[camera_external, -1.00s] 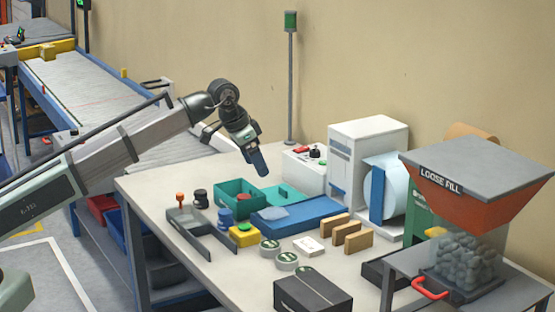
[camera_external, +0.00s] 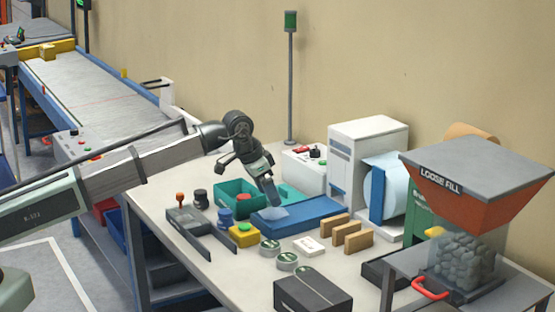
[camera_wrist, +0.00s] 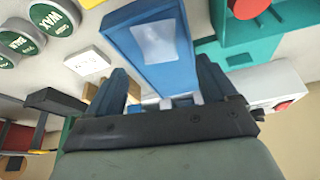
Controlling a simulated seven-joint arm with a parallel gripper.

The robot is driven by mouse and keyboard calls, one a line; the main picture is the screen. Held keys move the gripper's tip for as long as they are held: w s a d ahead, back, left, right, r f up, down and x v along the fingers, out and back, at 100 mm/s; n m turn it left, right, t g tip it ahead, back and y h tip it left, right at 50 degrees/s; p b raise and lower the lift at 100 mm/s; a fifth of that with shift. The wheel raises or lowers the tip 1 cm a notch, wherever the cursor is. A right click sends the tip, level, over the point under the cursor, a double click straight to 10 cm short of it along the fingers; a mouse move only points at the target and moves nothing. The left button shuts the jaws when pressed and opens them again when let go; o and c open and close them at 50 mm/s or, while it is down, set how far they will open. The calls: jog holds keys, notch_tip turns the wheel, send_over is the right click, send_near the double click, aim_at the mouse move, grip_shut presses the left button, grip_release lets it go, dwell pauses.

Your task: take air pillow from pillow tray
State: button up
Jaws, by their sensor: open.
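The pillow tray (camera_external: 314,214) is a shallow blue tray on the table, and it also shows in the wrist view (camera_wrist: 125,42). A pale, flat air pillow (camera_wrist: 155,43) lies in it, toward the tray's left end in the external view (camera_external: 274,213). My gripper (camera_external: 273,200) is just above that left end, pointing down. In the wrist view its two blue fingers (camera_wrist: 165,85) are apart with nothing held between them, and the pillow lies beyond the fingertips. From outside, I cannot tell the exact gap above the pillow.
A teal bin (camera_external: 231,188) stands close behind and left of the tray. A white machine (camera_external: 365,150) with a film roll rises behind right.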

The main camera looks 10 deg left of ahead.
aim_at(274, 213)
jog(key=shift+x, duration=2.35)
jog(key=shift+s+a+f, duration=0.1)
jog(key=shift+s+a, duration=0.05)
jog(key=shift+c, duration=0.2)
jog(key=c, duration=1.1)
